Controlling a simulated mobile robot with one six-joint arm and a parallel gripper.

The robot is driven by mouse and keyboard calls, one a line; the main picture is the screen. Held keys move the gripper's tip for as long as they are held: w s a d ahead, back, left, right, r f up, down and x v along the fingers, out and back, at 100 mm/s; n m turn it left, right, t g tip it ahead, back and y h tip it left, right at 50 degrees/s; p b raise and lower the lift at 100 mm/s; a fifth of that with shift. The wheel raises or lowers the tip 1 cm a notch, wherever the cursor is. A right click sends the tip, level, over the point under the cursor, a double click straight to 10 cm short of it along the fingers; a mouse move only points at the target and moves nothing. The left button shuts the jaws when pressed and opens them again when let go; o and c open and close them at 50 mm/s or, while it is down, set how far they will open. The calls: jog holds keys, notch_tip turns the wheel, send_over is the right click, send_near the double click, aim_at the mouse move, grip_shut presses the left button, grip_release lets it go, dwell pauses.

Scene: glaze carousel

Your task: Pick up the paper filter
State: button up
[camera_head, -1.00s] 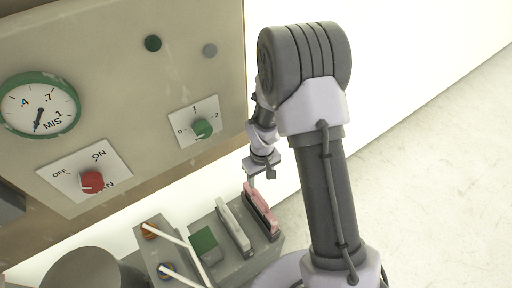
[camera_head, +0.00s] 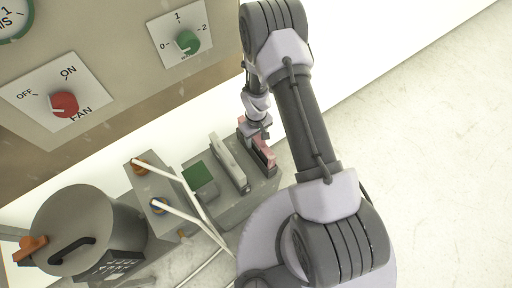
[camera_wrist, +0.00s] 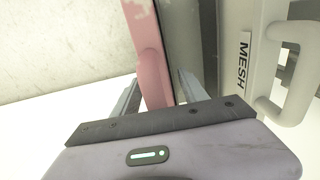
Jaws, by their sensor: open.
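A pink filter with a raised handle (camera_head: 268,157) stands in a slot of the grey block at right; it is likely the paper filter, but no label on it is readable. It also shows in the wrist view (camera_wrist: 150,68). A pale grey filter with a handle, labelled MESH (camera_wrist: 262,60), stands beside it, and shows in the head view (camera_head: 228,158). My gripper (camera_wrist: 160,95) is open, with one finger on each side of the pink handle. In the head view my gripper (camera_head: 257,135) hides part of the pink filter.
The grey block (camera_head: 240,207) also carries a green square (camera_head: 197,174). White levers (camera_head: 180,213) with orange and blue ends stand left of it. A round grey lidded pot (camera_head: 75,215) is further left. A panel with a red FAN knob (camera_head: 64,104) and a green knob (camera_head: 187,42) rises behind.

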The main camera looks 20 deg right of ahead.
jog(key=shift+r, duration=0.1)
grip_shut()
dwell(1.3)
